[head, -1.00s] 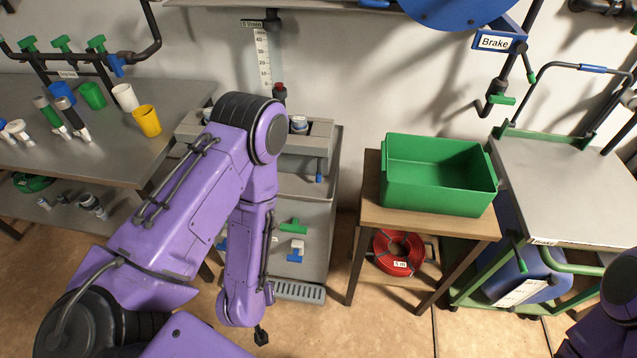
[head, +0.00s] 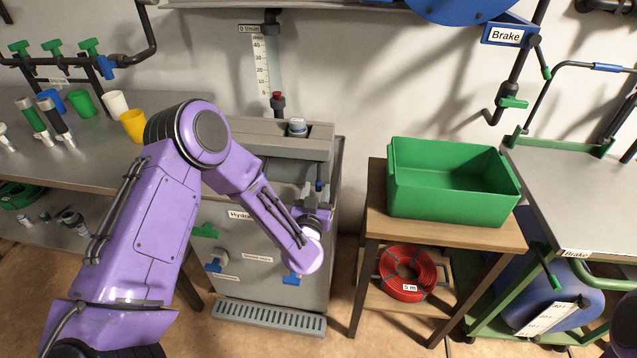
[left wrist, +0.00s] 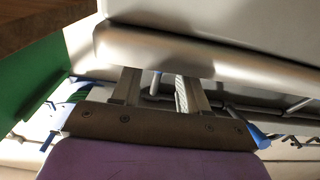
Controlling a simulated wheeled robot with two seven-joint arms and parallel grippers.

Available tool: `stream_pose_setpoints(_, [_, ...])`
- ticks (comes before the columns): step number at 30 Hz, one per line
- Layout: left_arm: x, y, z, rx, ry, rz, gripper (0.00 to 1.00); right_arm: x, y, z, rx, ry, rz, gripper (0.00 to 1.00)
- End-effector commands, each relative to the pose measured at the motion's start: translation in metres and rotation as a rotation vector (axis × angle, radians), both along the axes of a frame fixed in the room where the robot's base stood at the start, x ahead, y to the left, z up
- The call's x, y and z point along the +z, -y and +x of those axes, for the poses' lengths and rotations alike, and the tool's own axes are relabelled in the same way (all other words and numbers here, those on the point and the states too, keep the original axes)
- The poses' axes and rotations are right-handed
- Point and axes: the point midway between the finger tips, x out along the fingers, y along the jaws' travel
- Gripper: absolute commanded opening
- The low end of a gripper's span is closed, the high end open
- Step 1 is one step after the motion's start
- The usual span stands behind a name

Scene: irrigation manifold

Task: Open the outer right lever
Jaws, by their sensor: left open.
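My left gripper (head: 318,208) is at the upper right front of the grey cabinet (head: 240,285), just below a small blue lever (head: 319,185). In the left wrist view the gripper (left wrist: 158,82) is open, its two fingers apart below a pale rounded edge. A thin bluish piece (left wrist: 155,82) shows between the fingers; I cannot tell whether they touch it. On the cabinet front are a green lever (head: 205,231), a blue lever (head: 214,264) and another blue lever (head: 292,280). My left forearm hides part of the front. My right gripper is out of view.
A green bin (head: 450,205) stands on a wooden stand (head: 375,218) right of the cabinet, with a red hose coil (head: 405,272) below. A metal bench (head: 100,155) with cups is at the left. A grey-topped cart (head: 575,190) is at the right.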

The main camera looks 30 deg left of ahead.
Motion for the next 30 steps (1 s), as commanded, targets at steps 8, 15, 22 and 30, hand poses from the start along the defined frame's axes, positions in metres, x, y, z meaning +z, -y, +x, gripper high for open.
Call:
stream_pose_setpoints(8, [0.0,-0.012,0.033,0.0,-0.001,-0.001,0.44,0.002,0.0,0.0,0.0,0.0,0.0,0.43])
stream_pose_setpoints(15, [-0.001,-0.012,0.034,-0.001,-0.002,-0.001,0.44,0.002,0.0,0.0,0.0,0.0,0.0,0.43])
stream_pose_setpoints(22, [-0.001,-0.012,0.034,-0.001,-0.002,-0.001,0.0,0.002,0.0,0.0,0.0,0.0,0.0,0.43])
stream_pose_setpoints(30, [0.003,-0.006,0.035,-0.009,-0.026,-0.009,0.0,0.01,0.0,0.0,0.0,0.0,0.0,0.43])
